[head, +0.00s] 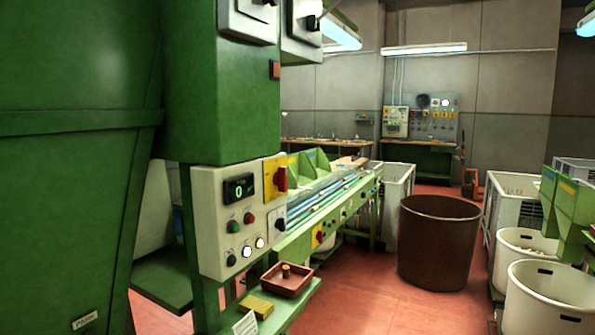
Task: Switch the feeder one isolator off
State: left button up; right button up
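A rotary isolator with a red handle on a yellow plate (275,178) sits at the upper right of a pale control panel (215,212) on the near green machine. The red handle looks upright. A smaller switch with a black knob (279,224) is below it. Two grey boxes with black handles, one at the top (248,8) and one beside it (301,36), are cut off by the frame's top edge. A red and yellow switch (318,236) is on the green conveyor. I cannot read which is feeder one. Neither gripper is in view.
The panel has a display (239,189) reading 0 and several buttons. A red-brown tray (286,279) and yellow block (256,306) lie on a green shelf below. A brown bin (438,243) and white tubs (548,298) stand right. Red floor between is clear.

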aim_at(280, 177)
jog(key=i+l+u, duration=0.1)
jog(key=i, duration=0.4)
jog(key=i+l+u, duration=0.1)
jog(key=i, duration=0.4)
jog(key=l, duration=0.1)
